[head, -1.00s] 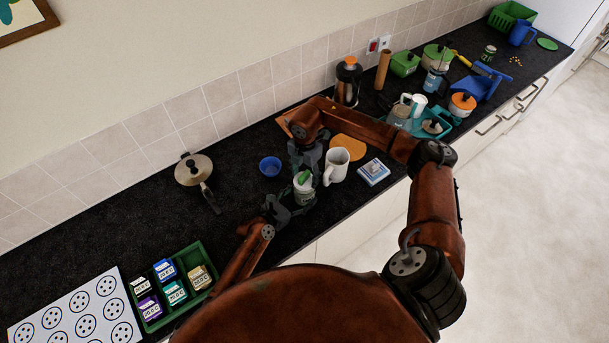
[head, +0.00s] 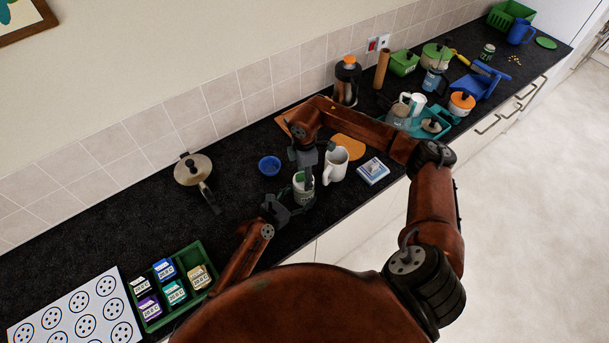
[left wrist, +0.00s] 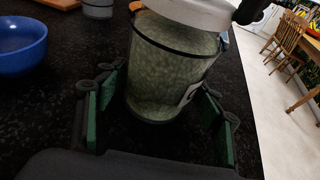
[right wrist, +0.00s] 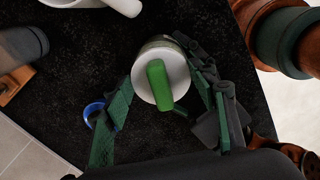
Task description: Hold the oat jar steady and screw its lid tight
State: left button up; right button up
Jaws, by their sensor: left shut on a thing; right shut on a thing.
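The oat jar (left wrist: 170,75) is a clear jar of pale oats with a dark band near its top, on the dark counter. My left gripper (head: 290,207) is shut on its body; the green-padded fingers (left wrist: 160,118) stand on both sides of the jar in the left wrist view. The white lid (right wrist: 173,72) with its green bar handle sits on top of the jar. My right gripper (head: 308,175) comes from above and is shut on the lid, with a finger on either side of it (right wrist: 167,88). Whether the lid sits fully down cannot be told.
A white mug (head: 337,165) stands close to the right of the jar, and a blue bowl (head: 269,165) behind it to the left.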

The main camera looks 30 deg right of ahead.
pick_arm(q)
jog(key=shift+s+f, duration=0.1)
pick_arm(e)
jog(key=shift+s+f, duration=0.1)
jog(key=shift+f, duration=0.15)
jog(key=o, duration=1.7)
jog(key=shift+r, duration=0.15)
jog(key=shift+n, duration=0.3)
jog(key=n, duration=0.6)
jog(key=shift+w, duration=0.2)
jog(key=shift+c, duration=0.3)
